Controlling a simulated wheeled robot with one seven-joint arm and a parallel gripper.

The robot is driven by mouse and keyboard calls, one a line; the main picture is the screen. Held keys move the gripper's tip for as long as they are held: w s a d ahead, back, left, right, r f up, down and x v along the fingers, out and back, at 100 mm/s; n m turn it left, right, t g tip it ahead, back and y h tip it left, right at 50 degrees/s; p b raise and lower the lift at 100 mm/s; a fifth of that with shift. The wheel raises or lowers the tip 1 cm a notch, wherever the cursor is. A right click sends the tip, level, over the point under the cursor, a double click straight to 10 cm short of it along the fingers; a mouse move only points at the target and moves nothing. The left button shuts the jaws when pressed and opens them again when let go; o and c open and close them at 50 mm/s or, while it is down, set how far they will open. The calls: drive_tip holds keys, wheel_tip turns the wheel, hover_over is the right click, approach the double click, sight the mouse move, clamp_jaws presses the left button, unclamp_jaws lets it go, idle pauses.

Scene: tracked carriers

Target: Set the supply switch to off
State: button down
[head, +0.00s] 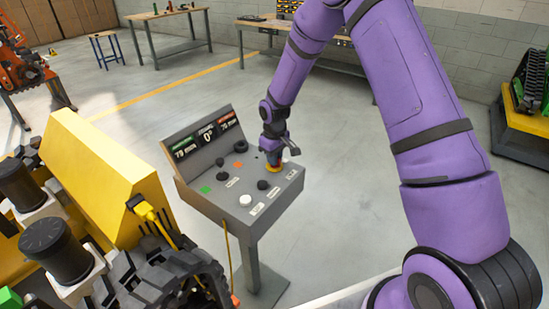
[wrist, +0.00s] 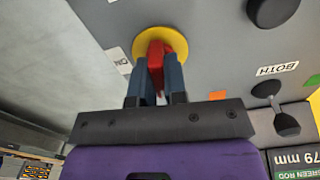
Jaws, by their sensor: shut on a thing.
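The supply switch shows in the wrist view as a red handle (wrist: 156,58) on a round yellow plate (wrist: 152,38). In the head view the yellow plate (head: 273,169) is on the right part of the grey control console (head: 185,178), mostly hidden by my gripper (head: 275,160). In the wrist view my gripper (wrist: 155,72) has its two blue-grey fingers on either side of the red handle, shut on it. A white label (wrist: 119,60) lies beside the plate, partly cut off and hard to read.
Black knobs, a white button (head: 246,200) and a lever marked BOTH (wrist: 284,116) are near on the console. Its display (head: 207,137) stands behind. A yellow machine with black tracks (head: 165,280) is at left. Floor right of the console is clear.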

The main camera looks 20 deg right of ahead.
drive_tip(key=shift+n, duration=0.6)
drive_tip(key=c, duration=1.2)
unclamp_jaws()
drive_tip(key=shift+o, duration=0.2)
wheel_tip(320, 180, up, 11)
